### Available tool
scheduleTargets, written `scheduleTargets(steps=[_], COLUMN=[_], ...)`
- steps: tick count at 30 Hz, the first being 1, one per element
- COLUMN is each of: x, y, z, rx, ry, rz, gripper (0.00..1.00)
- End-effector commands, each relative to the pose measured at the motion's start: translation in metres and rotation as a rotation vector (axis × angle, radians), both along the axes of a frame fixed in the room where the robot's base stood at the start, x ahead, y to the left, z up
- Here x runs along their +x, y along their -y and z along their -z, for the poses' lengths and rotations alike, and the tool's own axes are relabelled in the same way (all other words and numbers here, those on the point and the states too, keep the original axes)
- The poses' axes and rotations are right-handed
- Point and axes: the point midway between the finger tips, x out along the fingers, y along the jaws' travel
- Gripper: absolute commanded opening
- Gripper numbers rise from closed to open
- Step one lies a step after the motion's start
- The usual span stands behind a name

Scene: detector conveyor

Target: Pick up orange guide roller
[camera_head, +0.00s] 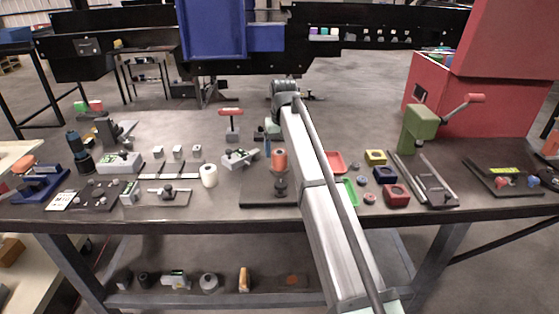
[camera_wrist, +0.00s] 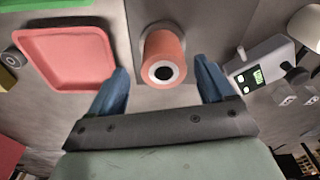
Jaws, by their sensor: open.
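The orange guide roller (camera_head: 279,159) stands on the workbench just left of my arm in the head view. In the wrist view the orange guide roller (camera_wrist: 163,56) is seen end-on, with a dark hole in its pale hub. My gripper (camera_wrist: 164,78) is open, with one blue finger on each side of the roller and a visible gap to both. Nothing is held. In the head view the fingers are too small and hidden to make out.
A red tray (camera_wrist: 68,52) lies left of the roller in the wrist view, and a grey device with a green display (camera_wrist: 258,68) is on the right. In the head view a white roll (camera_head: 208,175) and a dark plate (camera_head: 258,190) are nearby.

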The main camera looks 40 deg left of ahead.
Motion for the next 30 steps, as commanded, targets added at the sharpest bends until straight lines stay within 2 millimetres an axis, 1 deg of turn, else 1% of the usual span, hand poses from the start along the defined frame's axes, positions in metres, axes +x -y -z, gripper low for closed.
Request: scheduleTargets(steps=[6,9,12,18,30], x=[-0.002,-0.001,0.000,0.000,0.000], y=[-0.005,-0.006,-0.007,-0.007,-0.007], z=[0.029,0.039,0.044,0.044,0.044], rx=[-0.002,-0.001,0.000,0.000,0.000], ry=[-0.001,-0.001,0.000,0.000,0.000], rz=[0.000,0.000,0.000,0.000,0.000], gripper=[0.81,0.81,0.81,0.81,0.42])
